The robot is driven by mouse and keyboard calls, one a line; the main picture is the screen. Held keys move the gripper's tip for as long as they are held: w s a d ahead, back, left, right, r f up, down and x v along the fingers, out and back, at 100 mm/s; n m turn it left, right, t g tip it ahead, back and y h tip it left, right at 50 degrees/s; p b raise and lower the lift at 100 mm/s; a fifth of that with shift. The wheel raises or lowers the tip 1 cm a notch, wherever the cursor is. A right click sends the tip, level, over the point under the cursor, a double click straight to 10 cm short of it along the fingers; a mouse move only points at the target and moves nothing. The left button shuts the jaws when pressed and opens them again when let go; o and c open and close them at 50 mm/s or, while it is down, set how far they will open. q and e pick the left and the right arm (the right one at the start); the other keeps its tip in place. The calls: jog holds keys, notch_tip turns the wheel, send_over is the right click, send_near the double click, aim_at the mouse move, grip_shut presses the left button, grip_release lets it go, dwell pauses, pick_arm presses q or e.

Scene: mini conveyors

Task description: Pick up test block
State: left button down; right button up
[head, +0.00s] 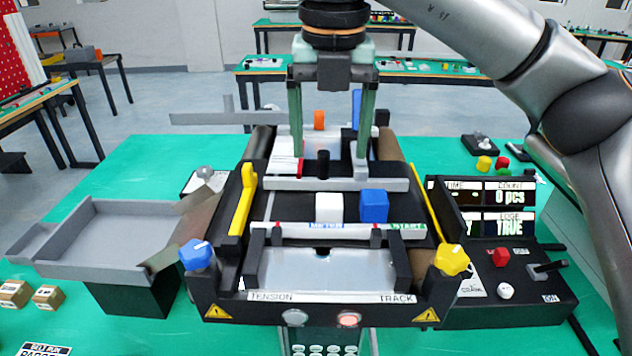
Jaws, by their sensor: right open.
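A white block (329,207) and a blue block (374,206) sit side by side on the dark belt of the mini conveyor (290,208). I cannot tell which one is the test block. My right gripper (329,160) points down over the far half of the conveyor, with its two green fingers wide apart and nothing held between them. It is behind the white and blue blocks in the picture, apart from both. My left gripper is not in view.
A grey bar (336,184) crosses the belt behind the blocks, and a labelled bar (340,231) crosses in front. A grey tray (110,235) stands left. A control box (510,285) stands right. Small brown boxes (48,297) lie front left. The green tabletop (150,160) is clear at back left.

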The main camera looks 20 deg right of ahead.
jog(key=b, duration=0.1)
send_over(329, 200)
jog(key=f, duration=0.4)
jog(key=s+f, duration=0.1)
jog(key=f, duration=0.1)
jog(key=shift+a, duration=0.15)
jog(key=shift+w+d+f, duration=0.1)
jog(key=shift+w+f, duration=0.1)
jog(key=shift+f, duration=0.8)
jog(key=shift+w+d+f, duration=0.1)
jog(key=shift+w+f, duration=0.05)
jog(key=shift+f, duration=0.9)
jog(key=shift+w+f, duration=0.2)
jog(key=shift+f, duration=0.8)
jog(key=shift+r, duration=0.1)
grip_shut()
